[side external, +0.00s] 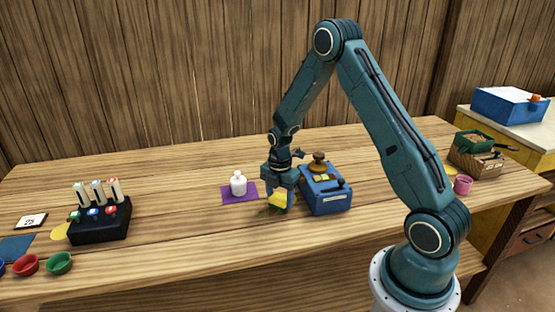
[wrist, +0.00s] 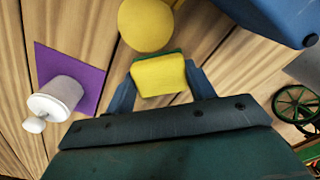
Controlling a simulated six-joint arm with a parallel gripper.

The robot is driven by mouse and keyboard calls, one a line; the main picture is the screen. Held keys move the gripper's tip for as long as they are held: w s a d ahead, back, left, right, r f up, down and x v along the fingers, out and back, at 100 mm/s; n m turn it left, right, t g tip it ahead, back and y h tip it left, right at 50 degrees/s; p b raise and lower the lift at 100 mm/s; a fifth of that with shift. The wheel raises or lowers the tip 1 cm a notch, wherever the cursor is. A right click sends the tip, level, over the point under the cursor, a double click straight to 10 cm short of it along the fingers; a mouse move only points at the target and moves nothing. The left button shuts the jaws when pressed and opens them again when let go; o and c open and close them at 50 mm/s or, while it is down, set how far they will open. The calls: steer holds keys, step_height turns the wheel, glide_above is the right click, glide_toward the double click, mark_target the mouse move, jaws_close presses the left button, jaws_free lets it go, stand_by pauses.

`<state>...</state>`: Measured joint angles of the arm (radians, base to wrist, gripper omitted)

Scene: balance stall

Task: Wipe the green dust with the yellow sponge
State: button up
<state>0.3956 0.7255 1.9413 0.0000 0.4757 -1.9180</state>
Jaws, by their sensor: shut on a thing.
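My gripper (side external: 279,186) is low over the middle of the table, just left of the blue box. It is shut on the yellow sponge (side external: 279,200), which is at or close above the tabletop; I cannot tell if it touches. In the wrist view the sponge (wrist: 158,76) sits between my two fingers, with a dark green strip along its far edge. A faint greenish patch (side external: 264,211) shows beside the sponge in the side view; I cannot tell if it is dust or shadow. No green dust shows clearly in the wrist view.
A white bottle (side external: 238,184) stands on a purple mat (side external: 228,197) to the left. The blue box (side external: 327,202) is close on the right. A yellow disc (wrist: 145,24) lies just beyond the sponge. A black rack (side external: 100,225) stands far left. The front middle is clear.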

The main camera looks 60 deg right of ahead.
mark_target(249, 215)
steer(key=shift+f, duration=0.7)
steer(key=shift+w+a+f, duration=0.2)
steer(key=shift+w+a, duration=0.3)
steer(key=shift+w, duration=0.05)
steer(key=shift+c, duration=0.5)
steer(key=shift+w+a+r, duration=0.1)
steer(key=shift+w+a, duration=0.4)
steer(key=shift+a, duration=0.05)
steer(key=shift+w+a, duration=2.4)
steer(key=shift+s+d, duration=3.55)
steer(key=shift+s, duration=0.05)
steer(key=shift+w+a, duration=0.5)
steer(key=shift+a, duration=0.2)
steer(key=shift+w+a, duration=3)
steer(key=shift+s+d, duration=3.55)
steer(key=shift+r, duration=4)
steer(key=shift+w+a, duration=0.1)
